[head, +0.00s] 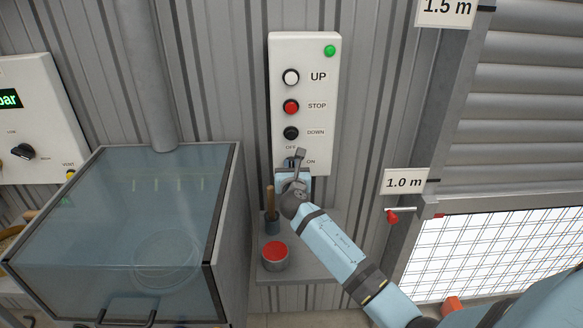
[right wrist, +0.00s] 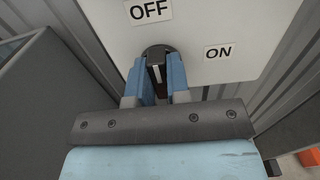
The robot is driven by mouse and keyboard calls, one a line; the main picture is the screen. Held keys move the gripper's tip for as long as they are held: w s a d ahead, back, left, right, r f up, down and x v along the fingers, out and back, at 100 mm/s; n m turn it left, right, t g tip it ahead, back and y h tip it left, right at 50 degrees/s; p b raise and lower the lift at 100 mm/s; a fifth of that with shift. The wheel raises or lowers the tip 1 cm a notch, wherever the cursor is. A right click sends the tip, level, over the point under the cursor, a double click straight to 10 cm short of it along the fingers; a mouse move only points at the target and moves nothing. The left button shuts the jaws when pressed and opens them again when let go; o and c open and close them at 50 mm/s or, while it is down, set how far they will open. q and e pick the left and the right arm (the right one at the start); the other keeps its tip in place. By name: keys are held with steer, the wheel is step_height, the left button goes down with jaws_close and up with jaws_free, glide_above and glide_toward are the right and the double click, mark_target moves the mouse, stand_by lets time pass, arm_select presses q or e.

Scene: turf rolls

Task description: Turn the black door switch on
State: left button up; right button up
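The black door switch (right wrist: 155,52) is a round knob with a raised grip on the white control box (head: 303,60). In the right wrist view its grip points up toward the OFF label (right wrist: 150,11), and the ON label (right wrist: 219,52) is to its right. My right gripper (right wrist: 161,70) has its two blue fingers on either side of the grip, close against it, with only a narrow gap between them. In the head view my right gripper (head: 296,170) is at the bottom of the box and hides most of the switch. My left gripper is not in view.
White, red and black buttons (head: 291,106) are above the switch. A glass-topped cabinet (head: 130,200) stands close on the left. A shelf (head: 300,262) below carries a red-topped tin (head: 275,257) and a wooden-handled tool (head: 270,200). A shutter door (head: 525,110) is on the right.

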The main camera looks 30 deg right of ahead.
jaws_close()
